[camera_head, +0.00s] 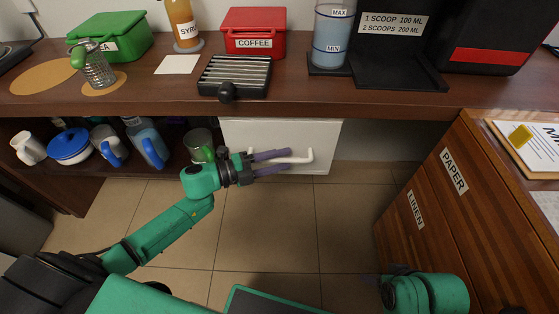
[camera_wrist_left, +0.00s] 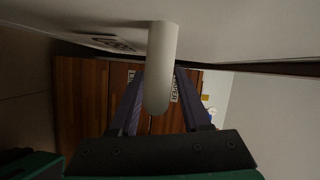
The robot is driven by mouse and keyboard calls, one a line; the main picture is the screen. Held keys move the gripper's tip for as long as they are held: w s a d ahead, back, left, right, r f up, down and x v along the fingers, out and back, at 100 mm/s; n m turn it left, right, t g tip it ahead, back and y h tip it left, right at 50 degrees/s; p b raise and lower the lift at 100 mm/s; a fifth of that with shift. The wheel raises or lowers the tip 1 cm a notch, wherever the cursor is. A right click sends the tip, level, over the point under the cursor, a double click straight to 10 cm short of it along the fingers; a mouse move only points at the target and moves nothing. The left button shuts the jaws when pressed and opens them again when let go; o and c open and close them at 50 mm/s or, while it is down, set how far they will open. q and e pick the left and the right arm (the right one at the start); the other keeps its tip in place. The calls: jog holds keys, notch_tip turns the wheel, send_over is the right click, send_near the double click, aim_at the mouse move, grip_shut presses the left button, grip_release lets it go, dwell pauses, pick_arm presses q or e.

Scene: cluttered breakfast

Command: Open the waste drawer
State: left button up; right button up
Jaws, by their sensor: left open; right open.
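The white drawer front (camera_head: 280,133) is under the counter in the head view and looks shut. No label on it is readable there. Its white bar handle (camera_head: 308,157) sticks out near its lower edge. My left gripper (camera_head: 289,160) is at the handle with its two purple fingers open. In the left wrist view the handle (camera_wrist_left: 161,65) stands between the left gripper's fingers (camera_wrist_left: 158,95), with gaps visible on both sides. My right gripper (camera_head: 372,279) is low at the right, apart from the drawer. Its fingers are mostly hidden.
A wooden cabinet (camera_head: 430,215) labelled LINEN and PAPER stands at the right. The tiled floor (camera_head: 290,225) below the drawer is clear.

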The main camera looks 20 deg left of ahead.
pick_arm(q)
grip_shut()
dwell(1.4)
